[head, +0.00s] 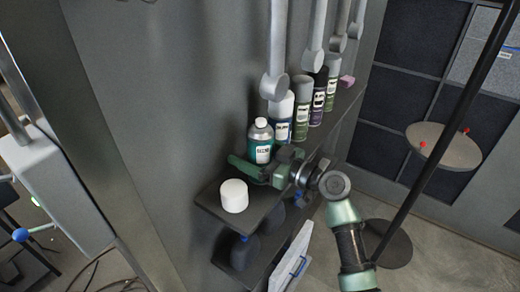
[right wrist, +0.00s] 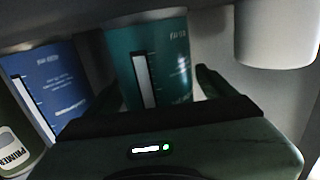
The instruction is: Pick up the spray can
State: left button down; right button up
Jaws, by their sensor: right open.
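Several spray cans stand in a row on a dark wall shelf in the head view: a white-and-blue can (head: 281,120), a grey-topped green one (head: 302,110), a dark purple one (head: 318,98) and another green one (head: 331,84). A teal can (head: 262,142) with a silver top stands at the near end of the row. My right gripper (head: 258,166) is open at the teal can. In the right wrist view, the teal can (right wrist: 152,62) shows between the fingers (right wrist: 155,80), apparently not clamped. Its base is hidden by the gripper. My left gripper is not in view.
A white cylinder (head: 234,196) stands on the near shelf end, close to my right gripper. The blue can (right wrist: 48,88) is close beside the teal one. Grey pipe-like parts (head: 274,50) hang above the cans. A pink block (head: 347,81) lies at the far end.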

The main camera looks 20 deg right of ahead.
jog(key=shift+d, duration=0.1)
jog(key=c, duration=1.6)
jog(key=shift+r, duration=0.1)
jog(key=shift+c, duration=0.3)
